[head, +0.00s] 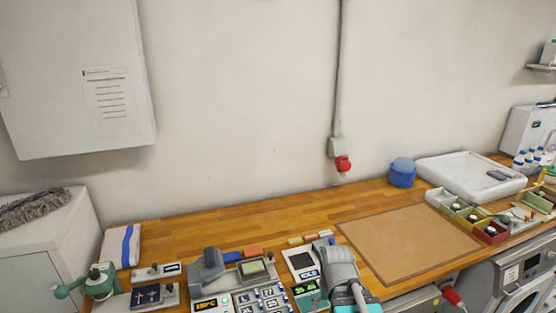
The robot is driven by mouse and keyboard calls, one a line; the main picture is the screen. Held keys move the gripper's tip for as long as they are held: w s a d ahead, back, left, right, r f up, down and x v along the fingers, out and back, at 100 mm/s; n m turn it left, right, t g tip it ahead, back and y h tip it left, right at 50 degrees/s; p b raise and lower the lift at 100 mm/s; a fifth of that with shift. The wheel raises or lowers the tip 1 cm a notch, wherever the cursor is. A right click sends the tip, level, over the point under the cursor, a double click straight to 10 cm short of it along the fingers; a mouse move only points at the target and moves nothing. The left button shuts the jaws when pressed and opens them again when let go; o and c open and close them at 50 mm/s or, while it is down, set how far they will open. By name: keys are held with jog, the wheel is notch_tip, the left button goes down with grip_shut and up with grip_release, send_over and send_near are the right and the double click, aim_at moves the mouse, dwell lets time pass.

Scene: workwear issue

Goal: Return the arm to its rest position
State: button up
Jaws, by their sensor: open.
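My gripper is not in view; no fingertips show in the head view. A rounded grey and teal shape stands at the bottom edge, right of centre, in front of the wooden worktop (280,212). It may be part of my arm, but I cannot tell for sure. It is cut off by the frame.
Devices with keys and displays (256,292) crowd the worktop's front. A green hand tool (100,281) and a folded striped cloth (121,246) are at left. A brown mat (405,240), blue round container (402,173), white tray (470,180) and small coloured bins (491,231) are at right.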

notch_tip(320, 180, down, 3)
jog(key=shift+r+b, duration=0.1)
jog(key=shift+b, duration=0.75)
